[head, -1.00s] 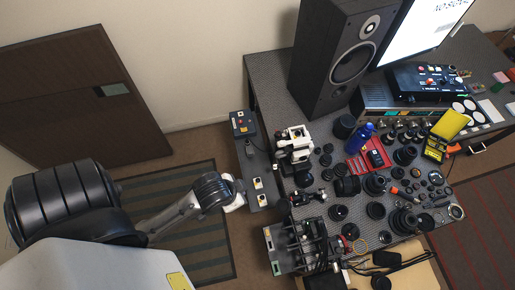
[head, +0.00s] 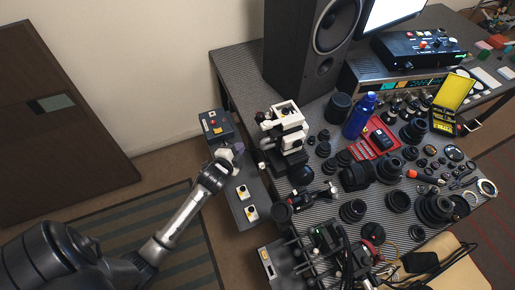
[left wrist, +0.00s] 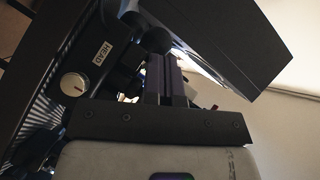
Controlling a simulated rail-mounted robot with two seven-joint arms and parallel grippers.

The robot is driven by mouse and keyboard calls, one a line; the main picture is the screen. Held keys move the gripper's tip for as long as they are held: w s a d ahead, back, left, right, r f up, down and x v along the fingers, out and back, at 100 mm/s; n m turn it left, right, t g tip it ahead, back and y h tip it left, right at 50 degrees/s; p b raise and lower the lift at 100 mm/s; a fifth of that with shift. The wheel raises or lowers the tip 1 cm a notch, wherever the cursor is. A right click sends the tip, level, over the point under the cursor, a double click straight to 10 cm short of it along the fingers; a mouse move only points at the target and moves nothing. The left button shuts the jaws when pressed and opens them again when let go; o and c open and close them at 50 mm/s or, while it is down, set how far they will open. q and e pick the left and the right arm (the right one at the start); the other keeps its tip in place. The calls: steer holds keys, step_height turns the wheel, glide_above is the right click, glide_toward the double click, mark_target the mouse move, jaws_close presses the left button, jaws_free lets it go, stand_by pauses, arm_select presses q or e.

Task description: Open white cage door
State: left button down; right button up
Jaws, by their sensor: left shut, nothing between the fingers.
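A white cage-like device (head: 287,118) with dark parts stands at the left edge of the workbench. Whether its door is open or shut is too small to tell. My left gripper (head: 236,148) is shut and empty, just left of the white device and apart from it, over the narrow grey side shelf. In the left wrist view the closed dark fingers (left wrist: 168,78) point up the picture. My right gripper is not in view.
The side shelf carries a dark control box (head: 213,126) and small yellow-and-white switches (head: 251,212). A large black speaker (head: 312,50) stands behind. A blue bottle (head: 360,115) and several lens parts crowd the bench. In the left wrist view a dark panel labelled HEAD with a pale knob (left wrist: 74,84) is near.

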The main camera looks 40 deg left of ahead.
arm_select(q)
steer(key=s+d+r+m+t+h, duration=0.25)
steer(key=m+h, duration=0.25)
steer(key=m, duration=0.5)
steer(key=s+d+r+m+t+h+b, duration=0.1)
steer(key=m+t+h, duration=0.35)
steer(key=m, duration=0.55)
steer(key=s+d+r+m+t+h, duration=0.25)
steer(key=m+h, duration=0.35)
steer(key=m, duration=0.5)
steer(key=a+p+x, duration=0.1)
steer(key=x, duration=0.9)
steer(key=shift+w, duration=0.3)
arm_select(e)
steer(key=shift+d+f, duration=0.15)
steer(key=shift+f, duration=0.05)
arm_select(q)
steer(key=shift+d+r, duration=0.1)
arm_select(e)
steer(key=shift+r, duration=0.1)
